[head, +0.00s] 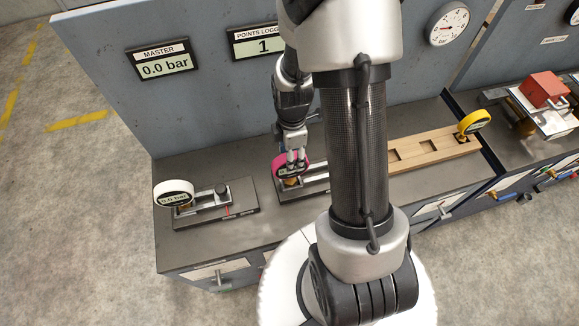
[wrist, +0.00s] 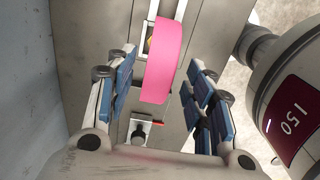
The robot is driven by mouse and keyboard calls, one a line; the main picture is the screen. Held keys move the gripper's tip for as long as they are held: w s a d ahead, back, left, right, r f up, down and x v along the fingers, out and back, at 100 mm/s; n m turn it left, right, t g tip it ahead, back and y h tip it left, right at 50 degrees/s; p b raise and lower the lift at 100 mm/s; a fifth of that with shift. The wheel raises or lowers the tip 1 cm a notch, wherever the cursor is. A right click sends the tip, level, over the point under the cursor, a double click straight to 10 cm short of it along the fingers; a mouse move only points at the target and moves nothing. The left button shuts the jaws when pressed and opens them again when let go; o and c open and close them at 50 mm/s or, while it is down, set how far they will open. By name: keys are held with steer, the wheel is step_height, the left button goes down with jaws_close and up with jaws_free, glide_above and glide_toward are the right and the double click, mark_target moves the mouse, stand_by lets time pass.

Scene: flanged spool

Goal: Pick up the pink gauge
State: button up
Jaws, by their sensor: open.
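The pink gauge (head: 278,163) sits on a dark fixture on the bench, left of my arm's column in the head view. Part of it is hidden behind my gripper (head: 295,160). In the wrist view the pink gauge (wrist: 163,62) shows its pink rim edge-on. It stands between the two blue-padded fingers of my gripper (wrist: 162,85). The fingers are open, with a visible gap on each side of the gauge.
A white gauge (head: 175,194) stands on another fixture at the left. A yellow gauge (head: 474,122) sits at the far end of a wooden rack (head: 425,148). A red block (head: 543,90) is on the right bench. A panel wall (head: 210,100) rises behind.

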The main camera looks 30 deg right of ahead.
step_height(320, 180, down, 7)
steer(key=shift+w+a+b, duration=0.15)
steer(key=shift+b, duration=0.45)
steer(key=shift+c, duration=0.3)
jaws_close()
